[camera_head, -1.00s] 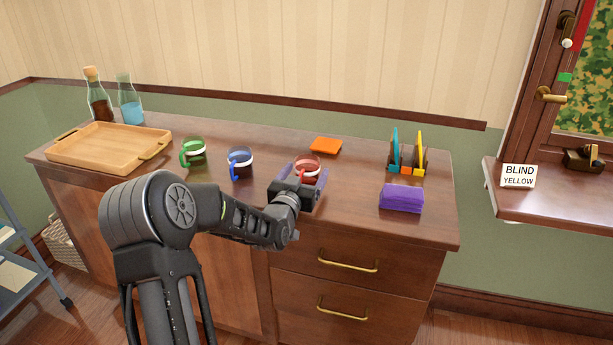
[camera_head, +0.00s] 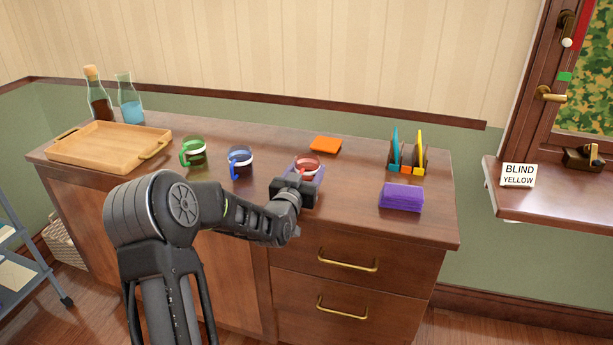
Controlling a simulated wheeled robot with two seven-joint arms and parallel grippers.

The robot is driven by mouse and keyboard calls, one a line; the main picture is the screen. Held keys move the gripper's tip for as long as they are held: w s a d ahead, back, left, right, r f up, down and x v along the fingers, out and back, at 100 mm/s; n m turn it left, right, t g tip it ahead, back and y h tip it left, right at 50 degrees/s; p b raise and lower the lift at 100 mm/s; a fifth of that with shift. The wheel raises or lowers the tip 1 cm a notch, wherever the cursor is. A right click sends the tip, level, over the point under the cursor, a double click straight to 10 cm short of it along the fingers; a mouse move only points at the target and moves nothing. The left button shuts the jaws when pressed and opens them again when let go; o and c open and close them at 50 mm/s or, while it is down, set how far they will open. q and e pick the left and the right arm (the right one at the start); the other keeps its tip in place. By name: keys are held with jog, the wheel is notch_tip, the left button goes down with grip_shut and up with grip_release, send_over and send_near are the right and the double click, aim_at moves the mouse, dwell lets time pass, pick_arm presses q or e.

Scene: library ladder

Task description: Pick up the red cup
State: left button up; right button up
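The red cup (camera_head: 307,165) stands upright on the wooden counter, with dark contents and a pale band. My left gripper (camera_head: 306,174) is at the cup's near side, with a finger showing at the cup's right. The gripper body hides the cup's lower front and most of the other finger. I cannot tell whether the fingers touch the cup or are shut on it. My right gripper is not in view.
A blue cup (camera_head: 240,163) and a green cup (camera_head: 195,153) stand to the left. A wooden tray (camera_head: 75,160) and two bottles are far left.

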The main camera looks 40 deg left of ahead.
pick_arm(q)
jog(key=c, duration=1.1)
notch_tip(320, 180, up, 10)
jog(key=shift+r, duration=0.1)
dwell(0.5)
